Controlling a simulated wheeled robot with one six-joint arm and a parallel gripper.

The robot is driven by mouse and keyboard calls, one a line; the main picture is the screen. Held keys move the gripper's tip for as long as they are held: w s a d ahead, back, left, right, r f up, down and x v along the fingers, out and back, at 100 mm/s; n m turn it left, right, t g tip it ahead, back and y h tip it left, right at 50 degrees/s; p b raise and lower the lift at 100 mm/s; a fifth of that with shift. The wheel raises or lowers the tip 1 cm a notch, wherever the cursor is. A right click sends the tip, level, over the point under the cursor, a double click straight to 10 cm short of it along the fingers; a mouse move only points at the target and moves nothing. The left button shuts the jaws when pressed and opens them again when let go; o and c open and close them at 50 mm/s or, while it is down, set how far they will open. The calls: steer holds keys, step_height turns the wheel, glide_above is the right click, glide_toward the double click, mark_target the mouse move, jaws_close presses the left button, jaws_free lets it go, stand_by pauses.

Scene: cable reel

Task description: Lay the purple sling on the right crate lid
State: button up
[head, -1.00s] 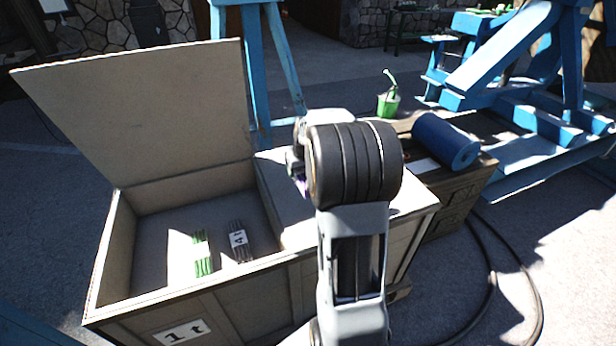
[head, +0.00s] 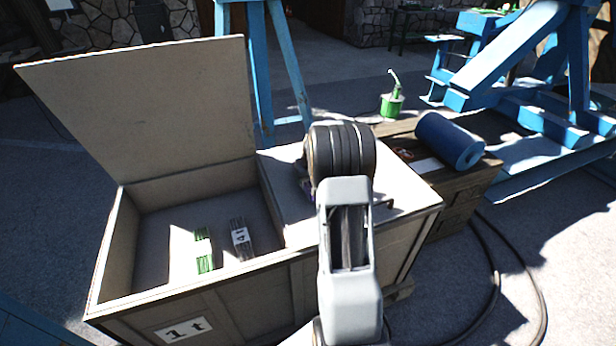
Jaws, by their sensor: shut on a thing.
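The crate's right lid (head: 285,205) is closed and flat, a pale panel over the right half of the crate. My arm stands in front of it and hides its middle. My gripper (head: 304,172) shows only as a sliver left of my dark wrist joint, over the lid. A small bit of the purple sling (head: 306,186) shows there, held in the shut gripper. Most of the sling and the fingertips are hidden. I cannot tell whether the sling touches the lid. A small dark piece shows over the lid right of my arm; I cannot tell what it is.
The crate's left half (head: 103,260) is open, its lid (head: 140,110) raised. A green bundle (head: 203,250) and a dark bundle (head: 240,240) lie inside.

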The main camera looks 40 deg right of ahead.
steer(key=shift+f, duration=0.15)
steer(key=o, duration=1.1)
